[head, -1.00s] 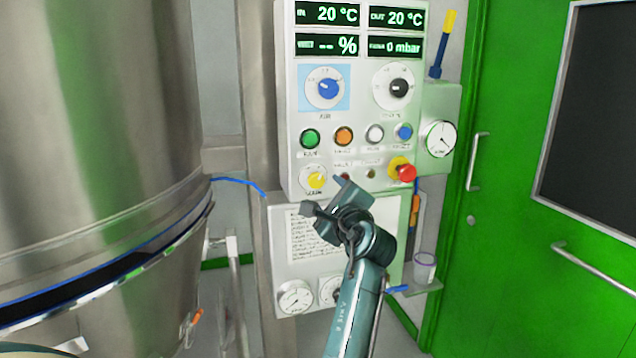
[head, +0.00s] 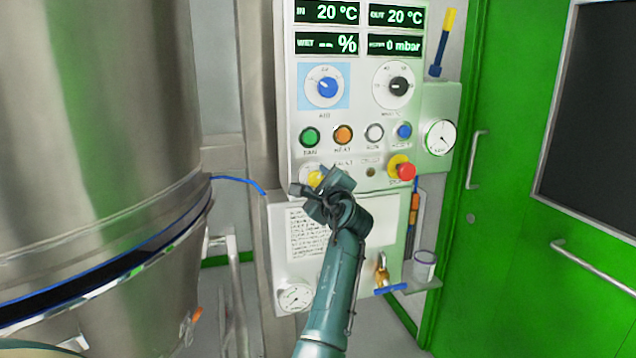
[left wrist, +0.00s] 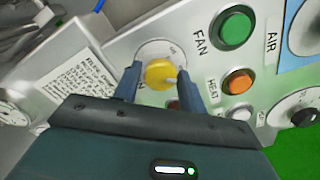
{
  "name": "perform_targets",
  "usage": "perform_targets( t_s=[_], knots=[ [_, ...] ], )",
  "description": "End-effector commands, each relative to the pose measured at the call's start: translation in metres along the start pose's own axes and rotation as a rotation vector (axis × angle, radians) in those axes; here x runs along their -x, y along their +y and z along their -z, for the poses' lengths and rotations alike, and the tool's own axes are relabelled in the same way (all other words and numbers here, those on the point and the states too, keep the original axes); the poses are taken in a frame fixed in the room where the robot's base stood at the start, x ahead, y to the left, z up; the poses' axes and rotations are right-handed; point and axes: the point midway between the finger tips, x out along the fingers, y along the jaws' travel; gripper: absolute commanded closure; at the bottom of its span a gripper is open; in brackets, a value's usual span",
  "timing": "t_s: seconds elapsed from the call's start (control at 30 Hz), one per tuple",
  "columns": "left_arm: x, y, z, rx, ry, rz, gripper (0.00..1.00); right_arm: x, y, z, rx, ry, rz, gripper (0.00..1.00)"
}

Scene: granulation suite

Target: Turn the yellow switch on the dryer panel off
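The yellow switch (head: 314,178) is a round knob at the lower left of the dryer panel (head: 325,115), partly hidden by my left gripper in the head view. My left gripper (head: 312,187) is in front of it. In the left wrist view the yellow switch (left wrist: 160,74) shows between the two fingertips of my left gripper (left wrist: 160,80), one on each side. The fingers are apart, with a narrow gap to the knob; contact is not clear. A pale mark shows at the knob's lower right edge there. My right gripper is not in view.
Green (head: 309,137) and orange (head: 343,136) buttons sit just above the switch. A red stop button (head: 405,171) is to the right. A blue knob (head: 327,87) is higher up. A steel vessel (head: 95,130) stands at left, a green door (head: 520,200) at right.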

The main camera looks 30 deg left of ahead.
Motion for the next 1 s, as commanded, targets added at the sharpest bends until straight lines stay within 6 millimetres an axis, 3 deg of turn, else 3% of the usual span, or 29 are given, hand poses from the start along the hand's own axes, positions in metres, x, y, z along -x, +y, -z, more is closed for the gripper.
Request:
perform_targets(
  t_s=[0.37, 0.67, 1.0],
  knots=[
    [0.0003, 0.0002, 0.0003, 0.0, 0.0, -0.001, 0.89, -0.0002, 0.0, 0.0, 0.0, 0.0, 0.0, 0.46],
    [0.0002, 0.0006, 0.0005, 0.042, 0.0, -0.001, 0.89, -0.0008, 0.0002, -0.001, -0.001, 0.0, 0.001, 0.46],
    [-0.0001, 0.0014, 0.0005, 0.271, -0.001, -0.001, 0.89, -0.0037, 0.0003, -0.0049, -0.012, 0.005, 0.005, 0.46]
  ],
)
